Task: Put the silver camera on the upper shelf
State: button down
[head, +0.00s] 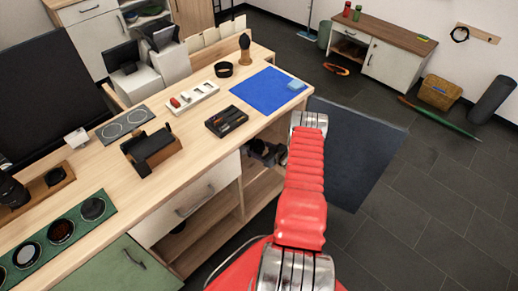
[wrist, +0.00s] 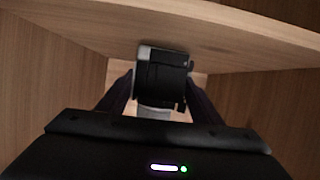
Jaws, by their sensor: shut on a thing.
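The silver camera (wrist: 163,72) shows in the wrist view as a small black and silver body, held between the two dark fingers of my gripper (wrist: 160,92). My gripper is shut on it. Wooden boards surround it above and at both sides, inside a compartment. Whether the camera touches a board, I cannot tell. In the head view my gripper (head: 264,153) is a dark shape at the open shelves under the table's right end, partly hidden by my red arm; the camera cannot be made out there. A shelf board (head: 212,236) shows left of my arm.
The tabletop (head: 190,125) above holds a blue mat (head: 262,92), a black case (head: 226,121), a white tray (head: 193,97) and a brown stand (head: 152,150). A white drawer (head: 190,200) adjoins the shelves.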

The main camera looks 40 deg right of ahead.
jog(key=shift+a+f, duration=0.15)
jog(key=shift+f, duration=0.45)
jog(key=c, duration=0.9)
grip_release()
jog(key=o, duration=0.4)
jog(key=shift+r, duration=0.1)
